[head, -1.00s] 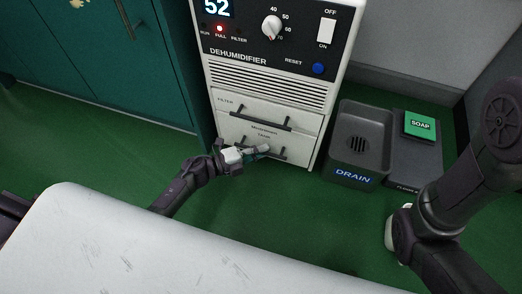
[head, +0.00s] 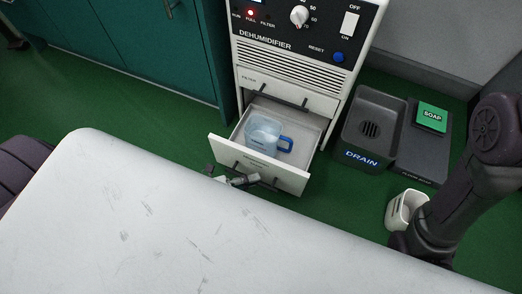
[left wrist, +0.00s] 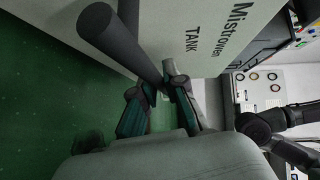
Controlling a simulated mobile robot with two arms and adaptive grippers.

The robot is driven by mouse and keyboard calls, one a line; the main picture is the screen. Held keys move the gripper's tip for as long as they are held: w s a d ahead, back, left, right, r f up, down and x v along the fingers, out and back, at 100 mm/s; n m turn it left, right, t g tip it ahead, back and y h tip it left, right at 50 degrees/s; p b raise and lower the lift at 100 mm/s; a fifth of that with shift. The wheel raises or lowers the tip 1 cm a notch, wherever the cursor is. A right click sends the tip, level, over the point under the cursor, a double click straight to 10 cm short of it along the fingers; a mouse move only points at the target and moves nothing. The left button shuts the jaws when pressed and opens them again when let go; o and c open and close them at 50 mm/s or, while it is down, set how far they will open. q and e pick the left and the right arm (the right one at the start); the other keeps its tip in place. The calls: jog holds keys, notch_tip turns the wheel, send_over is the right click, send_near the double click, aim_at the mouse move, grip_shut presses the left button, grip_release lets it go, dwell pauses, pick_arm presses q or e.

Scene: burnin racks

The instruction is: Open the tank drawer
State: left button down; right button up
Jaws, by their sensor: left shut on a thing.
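The tank drawer (head: 229,152) of the white dehumidifier (head: 290,70) is pulled out in the head view. A clear tank with a blue handle (head: 264,131) sits inside it. My left gripper (head: 238,181) is at the drawer's front, partly hidden by my pale body top. In the left wrist view the left gripper (left wrist: 165,90) is shut on the dark bar handle (left wrist: 118,42) of the front marked TANK (left wrist: 195,30).
The filter drawer (head: 262,84) above is shut. A grey drain basin (head: 372,125) and a green soap pad (head: 432,117) stand right of the dehumidifier. Teal cabinets (head: 150,45) stand to the left. Green floor is clear left of the open drawer.

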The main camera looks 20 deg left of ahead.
pick_arm(q)
jog(key=shift+s+a+p, duration=0.15)
jog(key=shift+s+p, duration=0.25)
jog(key=shift+s, duration=2)
jog(key=c, duration=1.2)
grip_release()
jog(key=v, duration=1.2)
jog(key=shift+r, duration=0.1)
